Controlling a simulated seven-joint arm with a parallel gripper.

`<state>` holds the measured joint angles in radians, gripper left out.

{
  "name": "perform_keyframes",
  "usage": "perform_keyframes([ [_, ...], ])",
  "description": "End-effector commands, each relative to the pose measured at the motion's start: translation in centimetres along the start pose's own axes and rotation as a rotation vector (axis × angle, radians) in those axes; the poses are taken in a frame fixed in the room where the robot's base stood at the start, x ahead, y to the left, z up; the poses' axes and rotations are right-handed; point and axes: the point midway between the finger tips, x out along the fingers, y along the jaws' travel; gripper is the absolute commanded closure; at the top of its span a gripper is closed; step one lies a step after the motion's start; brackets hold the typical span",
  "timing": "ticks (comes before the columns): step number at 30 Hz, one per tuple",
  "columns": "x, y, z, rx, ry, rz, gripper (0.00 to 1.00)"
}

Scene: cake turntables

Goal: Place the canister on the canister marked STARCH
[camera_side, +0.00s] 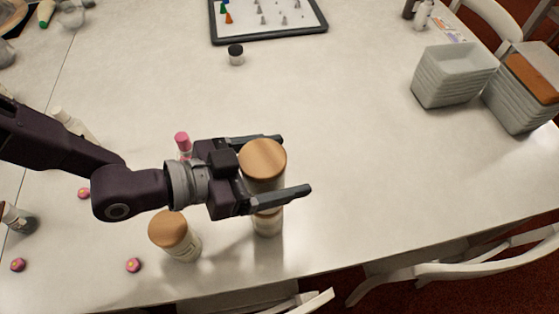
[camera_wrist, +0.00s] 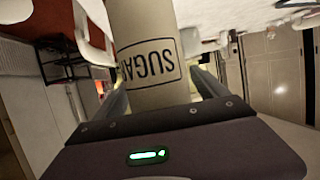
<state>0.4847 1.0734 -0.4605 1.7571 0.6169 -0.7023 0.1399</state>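A pale canister with a tan lid (camera_side: 263,156) is between the fingers of my gripper (camera_side: 290,166). In the wrist view this canister (camera_wrist: 150,72) shows the label SUGAR, upside down. My gripper appears shut on its body, one finger on each side. Another pale canister (camera_side: 267,225) stands directly below it on the table, with its lid mostly hidden; I cannot tell whether the two touch. A third canister with a tan lid (camera_side: 169,230) stands to the left, near the front edge. No STARCH marking is readable on either standing canister.
A pink-capped bottle (camera_side: 182,142) stands behind my gripper. Small pink items (camera_side: 133,265) lie at the front left. A dark-lidded jar (camera_side: 236,55) and a tray (camera_side: 270,37) are at the back, with stacked grey containers (camera_side: 450,80) at right. The table right of my gripper is clear.

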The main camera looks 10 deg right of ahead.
Motion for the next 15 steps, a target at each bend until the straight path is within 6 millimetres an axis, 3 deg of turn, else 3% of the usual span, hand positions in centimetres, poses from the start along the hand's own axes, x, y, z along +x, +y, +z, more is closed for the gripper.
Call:
perform_keyframes([
  [15, -0.67, -0.04, -0.33, 0.001, -0.001, 0.000, 0.17],
])
